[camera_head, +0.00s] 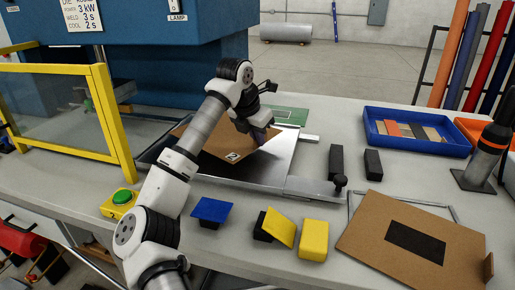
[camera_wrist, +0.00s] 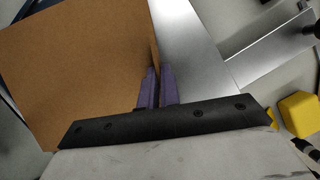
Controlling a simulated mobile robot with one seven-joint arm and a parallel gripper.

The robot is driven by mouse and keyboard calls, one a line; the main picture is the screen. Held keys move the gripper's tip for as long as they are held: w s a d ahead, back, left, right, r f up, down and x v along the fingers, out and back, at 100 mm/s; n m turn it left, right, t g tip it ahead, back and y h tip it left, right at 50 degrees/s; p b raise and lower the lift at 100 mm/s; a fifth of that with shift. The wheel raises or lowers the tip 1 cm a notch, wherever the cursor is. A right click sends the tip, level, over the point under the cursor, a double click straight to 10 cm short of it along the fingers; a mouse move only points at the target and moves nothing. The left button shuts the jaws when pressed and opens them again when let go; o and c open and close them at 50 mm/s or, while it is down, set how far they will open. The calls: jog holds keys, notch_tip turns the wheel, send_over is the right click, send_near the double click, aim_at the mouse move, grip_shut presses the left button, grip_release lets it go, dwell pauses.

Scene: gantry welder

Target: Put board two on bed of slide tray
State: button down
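Board two (camera_head: 215,147) is a brown board with a black-and-white "2" label near its front corner. It is over the left part of the metal slide tray (camera_head: 278,168), turned at an angle to it. I cannot tell whether it touches the bed. My gripper (camera_head: 262,137) is at the board's right edge. In the wrist view, the purple fingers of my gripper (camera_wrist: 156,88) are close together around the upright edge piece of board two (camera_wrist: 85,65). Bare metal of the slide tray (camera_wrist: 190,45) shows to the right of the board. My arm hides part of the board's left side.
Another brown board (camera_head: 370,235) with a black patch lies at front right. Blue (camera_head: 212,210) and yellow (camera_head: 313,240) blocks stand in front of the tray. A blue bin (camera_head: 370,140) is at back right. A yellow-framed guard (camera_head: 115,125) and green button (camera_head: 122,197) are at left.

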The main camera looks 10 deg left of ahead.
aim_at(258, 147)
jog(key=shift+f, duration=1.95)
jog(key=shift+f, duration=0.15)
jog(key=c, duration=1.6)
grip_release()
jog(key=b+v, duration=0.1)
jog(key=v, duration=1.1)
jog(key=shift+b, duration=0.3)
